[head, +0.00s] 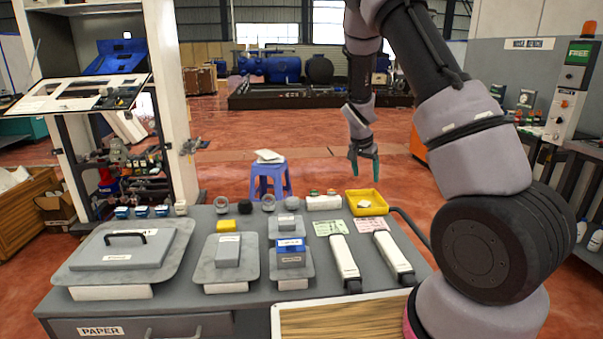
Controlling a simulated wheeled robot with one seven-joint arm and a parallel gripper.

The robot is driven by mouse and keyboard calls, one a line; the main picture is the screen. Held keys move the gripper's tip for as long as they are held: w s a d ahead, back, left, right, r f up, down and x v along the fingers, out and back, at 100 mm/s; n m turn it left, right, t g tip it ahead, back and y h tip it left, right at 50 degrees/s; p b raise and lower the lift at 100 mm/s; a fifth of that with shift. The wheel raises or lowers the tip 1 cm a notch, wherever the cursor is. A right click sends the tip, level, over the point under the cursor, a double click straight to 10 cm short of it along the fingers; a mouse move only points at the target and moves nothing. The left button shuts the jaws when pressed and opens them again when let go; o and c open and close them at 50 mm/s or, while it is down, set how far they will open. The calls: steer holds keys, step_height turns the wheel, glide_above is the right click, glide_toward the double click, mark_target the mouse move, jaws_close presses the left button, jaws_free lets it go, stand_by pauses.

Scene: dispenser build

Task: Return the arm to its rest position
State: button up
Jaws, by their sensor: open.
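My gripper (364,166) hangs in the air past the far right of the grey workbench, pointing down. Its two greenish fingers are apart with nothing between them. There is a clear gap between the fingers and the tray.
The grey bench (190,305) carries a large handled plate (125,249), a blue-topped block (291,245) and two long white devices (345,262) (393,257). A blue stool (270,182) stands behind it. A white-framed cabinet is at left and a grey machine (562,85) at right. Open floor lies behind the gripper.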

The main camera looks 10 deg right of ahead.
steer(key=s+a+r+n+t+y, duration=0.1)
steer(key=s+a+r+y, duration=0.15)
steer(key=s+r, duration=1)
steer(key=s+a+r+n+t+y, duration=0.25)
steer(key=s+r, duration=0.75)
steer(key=r, duration=0.5)
steer(key=s+a+r+n, duration=0.1)
steer(key=s+a+r, duration=0.1)
steer(key=s, duration=0.8)
steer(key=shift+s+a+r, duration=0.35)
steer(key=shift+a+r, duration=0.05)
steer(key=shift+a, duration=0.05)
